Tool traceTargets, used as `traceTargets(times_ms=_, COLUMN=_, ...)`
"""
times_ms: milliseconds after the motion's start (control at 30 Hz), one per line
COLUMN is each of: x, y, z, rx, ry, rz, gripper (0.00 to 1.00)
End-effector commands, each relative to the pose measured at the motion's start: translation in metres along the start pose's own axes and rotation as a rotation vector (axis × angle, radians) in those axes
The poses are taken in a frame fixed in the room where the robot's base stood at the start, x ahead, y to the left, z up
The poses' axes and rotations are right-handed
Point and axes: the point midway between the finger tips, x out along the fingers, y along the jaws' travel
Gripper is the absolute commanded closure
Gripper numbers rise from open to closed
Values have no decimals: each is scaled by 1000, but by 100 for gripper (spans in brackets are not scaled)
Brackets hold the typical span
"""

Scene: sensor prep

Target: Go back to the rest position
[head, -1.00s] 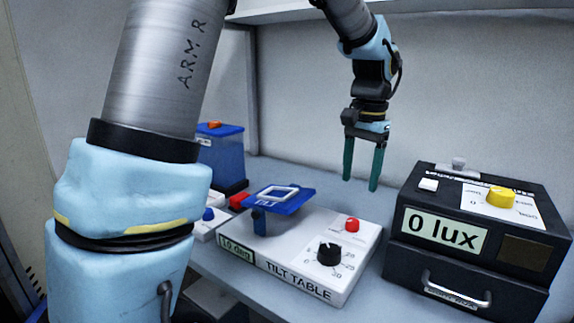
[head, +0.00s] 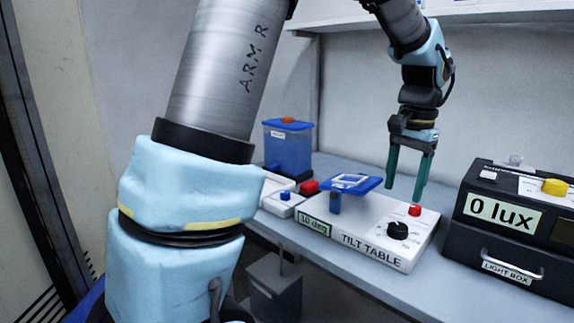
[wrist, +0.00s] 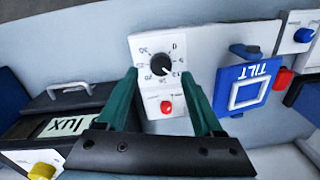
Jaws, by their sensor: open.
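My gripper (head: 407,175) has two green fingers and is open and empty. In the head view it hangs pointing down, above the back right part of the white tilt table (head: 371,253). The tilt table has a black knob (head: 398,230), a red button (head: 415,210), a blue tilting plate (head: 357,184) and a display reading 10 deg (head: 313,226). In the wrist view (wrist: 165,100) the fingers straddle the view of the table's red button (wrist: 167,107), with the black knob (wrist: 161,65) beyond. The fingers appear apart from everything.
A black light box (head: 500,252) reading 0 lux, with a yellow knob (head: 555,187), stands at the right. A blue container (head: 288,148) and a small white unit with a blue button (head: 285,196) stand at the left. A shelf (head: 460,18) runs above the bench.

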Motion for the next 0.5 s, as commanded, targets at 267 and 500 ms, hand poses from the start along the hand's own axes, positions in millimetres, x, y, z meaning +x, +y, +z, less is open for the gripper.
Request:
traceTargets(times_ms=267, x=15, y=-33, z=25, rx=-97, ry=10, rz=2, gripper=32)
traceTargets(times_ms=500, x=35, y=-72, z=65, rx=-237, ry=28, rz=5, gripper=32)
